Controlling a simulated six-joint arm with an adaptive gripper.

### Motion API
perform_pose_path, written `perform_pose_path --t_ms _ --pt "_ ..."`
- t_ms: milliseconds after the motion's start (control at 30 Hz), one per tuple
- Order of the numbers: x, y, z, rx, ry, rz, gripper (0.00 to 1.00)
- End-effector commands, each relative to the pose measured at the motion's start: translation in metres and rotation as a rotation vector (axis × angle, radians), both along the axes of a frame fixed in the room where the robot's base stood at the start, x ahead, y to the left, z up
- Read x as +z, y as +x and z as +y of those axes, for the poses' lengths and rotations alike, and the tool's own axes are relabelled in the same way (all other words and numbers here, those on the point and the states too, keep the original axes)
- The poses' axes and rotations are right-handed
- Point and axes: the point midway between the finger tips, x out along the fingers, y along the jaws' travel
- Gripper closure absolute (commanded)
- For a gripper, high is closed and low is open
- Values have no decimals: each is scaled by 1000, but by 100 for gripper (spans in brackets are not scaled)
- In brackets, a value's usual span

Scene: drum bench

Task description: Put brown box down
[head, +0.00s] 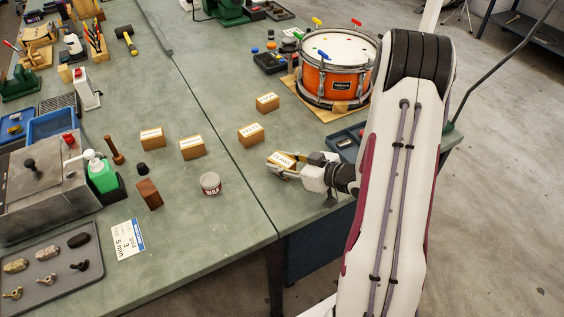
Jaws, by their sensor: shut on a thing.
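My gripper (275,169) is shut on a small light-brown box (281,160) with a white label on top, whose lettering is too small to read surely. The box is at the right-hand bench, near its front edge; I cannot tell whether it touches the bench top. The fingers hide part of its sides. Similar labelled brown boxes stand on the benches: one (250,134) just behind my gripper, one (267,102) farther back, and two (192,147) (152,138) on the left bench. A darker red-brown block (149,194) stands on the left bench.
An orange drum (337,75) stands on a wooden board at the back right. A blue-grey tray (348,143) lies right of my gripper. A wax tin (210,184) stands to the left. A seam (236,166) divides the benches. Bench top around the tin is clear.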

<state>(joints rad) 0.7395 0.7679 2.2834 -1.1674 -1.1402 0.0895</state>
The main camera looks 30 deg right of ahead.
Motion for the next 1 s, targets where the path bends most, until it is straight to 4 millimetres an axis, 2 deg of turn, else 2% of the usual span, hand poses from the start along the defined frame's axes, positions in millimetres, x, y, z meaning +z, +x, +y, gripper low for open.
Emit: perform_pose_path --t_ms 233,267,300,333,867,1000 --pt "-3 0 0 0 0 0 92" --pt "-3 0 0 0 0 0 66" --pt "-3 0 0 0 0 0 56" --pt "-3 0 0 0 0 0 52" --pt "1 0 0 -1 0 0 52" --pt "4 -8 -5 -3 0 0 52"
